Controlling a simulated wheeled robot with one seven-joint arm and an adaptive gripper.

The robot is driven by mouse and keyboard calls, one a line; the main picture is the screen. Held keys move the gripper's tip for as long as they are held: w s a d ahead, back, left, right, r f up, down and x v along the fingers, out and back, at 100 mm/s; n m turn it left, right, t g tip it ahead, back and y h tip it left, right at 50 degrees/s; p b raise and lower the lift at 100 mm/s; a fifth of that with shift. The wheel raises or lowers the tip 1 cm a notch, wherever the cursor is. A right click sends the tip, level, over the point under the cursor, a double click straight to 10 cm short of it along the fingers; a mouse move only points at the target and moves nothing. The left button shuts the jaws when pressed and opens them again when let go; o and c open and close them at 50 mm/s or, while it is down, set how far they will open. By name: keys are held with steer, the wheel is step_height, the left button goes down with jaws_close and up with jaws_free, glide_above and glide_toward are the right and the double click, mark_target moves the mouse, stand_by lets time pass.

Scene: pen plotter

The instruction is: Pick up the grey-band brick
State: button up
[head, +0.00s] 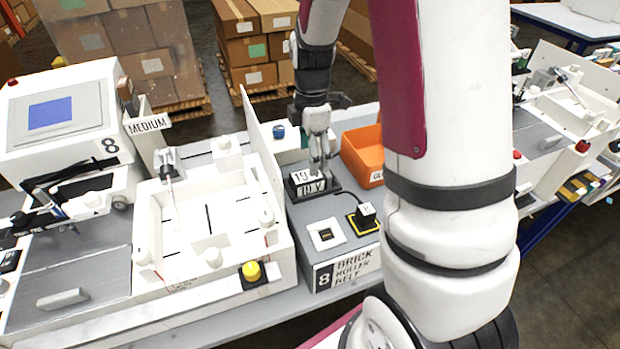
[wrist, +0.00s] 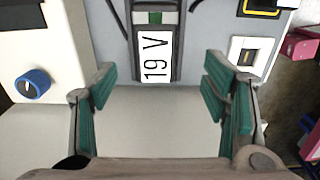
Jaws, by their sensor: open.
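A dark brick (head: 313,190) with white "19 V" labels sits on the grey top of the "BRICK ROLLER BELT" unit (head: 345,268) in the head view. In the wrist view the brick (wrist: 155,55) lies lengthwise at top centre, with its label toward my gripper. A band with a small green patch crosses its far part; I cannot clearly tell the band's colour. My gripper (head: 319,160) is just above or behind the brick in the head view. In the wrist view its green-padded fingers (wrist: 158,90) are spread apart with nothing between them. The label's near end reaches close to the gap.
An orange bin (head: 365,158) stands right of the brick. A black-and-yellow block (head: 363,219) and a white socket plate (head: 326,235) are in front. A white walled plotter tray (head: 205,262) stands left.

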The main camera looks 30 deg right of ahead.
mark_target(312, 180)
steer(key=shift+w+d+f+p, duration=0.15)
steer(key=shift+f+p, duration=0.1)
steer(key=shift+f, duration=1.6)
steer(key=shift+w+d+f+p, duration=0.1)
steer(key=shift+f+p, duration=0.15)
steer(key=shift+f, duration=1.6)
